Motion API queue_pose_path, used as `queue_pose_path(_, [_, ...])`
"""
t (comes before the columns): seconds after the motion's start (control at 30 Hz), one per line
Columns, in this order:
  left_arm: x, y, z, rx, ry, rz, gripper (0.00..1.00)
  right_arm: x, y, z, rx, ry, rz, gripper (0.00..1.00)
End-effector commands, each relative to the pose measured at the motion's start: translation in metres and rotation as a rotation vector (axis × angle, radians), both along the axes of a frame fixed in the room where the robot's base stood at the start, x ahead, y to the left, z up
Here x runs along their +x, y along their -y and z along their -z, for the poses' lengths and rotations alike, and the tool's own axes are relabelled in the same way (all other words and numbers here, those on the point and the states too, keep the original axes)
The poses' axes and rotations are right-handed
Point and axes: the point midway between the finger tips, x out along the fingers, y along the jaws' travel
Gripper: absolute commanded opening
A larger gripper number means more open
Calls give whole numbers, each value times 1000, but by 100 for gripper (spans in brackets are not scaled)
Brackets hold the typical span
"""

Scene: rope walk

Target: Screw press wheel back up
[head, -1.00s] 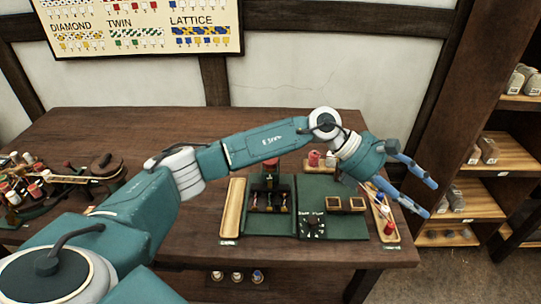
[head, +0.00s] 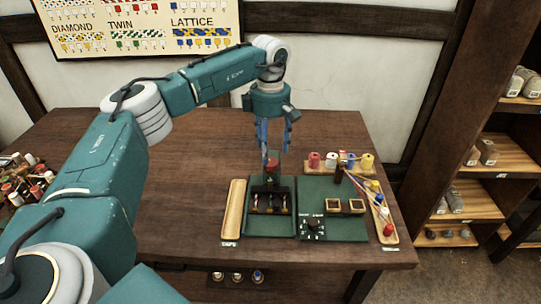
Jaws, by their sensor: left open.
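The dark press (head: 269,202) stands on a green mat on the wooden table. A small red round part (head: 271,164) sits at its top and looks like the press wheel, though its shape is too small to tell well. My left gripper (head: 274,150) points downward just above this red part, its blue fingers apart and nothing visible between them. I cannot tell whether a fingertip touches the red part. My right gripper is not in view.
A narrow wooden tray (head: 233,210) lies left of the press. Right of it are a dial (head: 312,228), two small square wooden boxes, and a tray (head: 391,238) with coloured spools. More spools (head: 314,160) stand behind. The table's left middle is clear.

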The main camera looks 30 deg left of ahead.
Motion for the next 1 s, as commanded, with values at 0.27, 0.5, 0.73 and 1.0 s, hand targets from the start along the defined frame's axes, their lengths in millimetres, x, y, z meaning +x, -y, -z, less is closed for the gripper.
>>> queue_pose_path(0.27, [0,0,36,0,-1,0,57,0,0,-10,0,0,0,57])
queue_pose_path(0.5, [0,0,43,0,2,0,57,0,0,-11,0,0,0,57])
queue_pose_path(0.73, [0,1,43,-1,1,0,37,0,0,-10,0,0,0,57])
queue_pose_path(1.0, [0,1,43,-1,1,-2,12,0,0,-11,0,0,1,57])
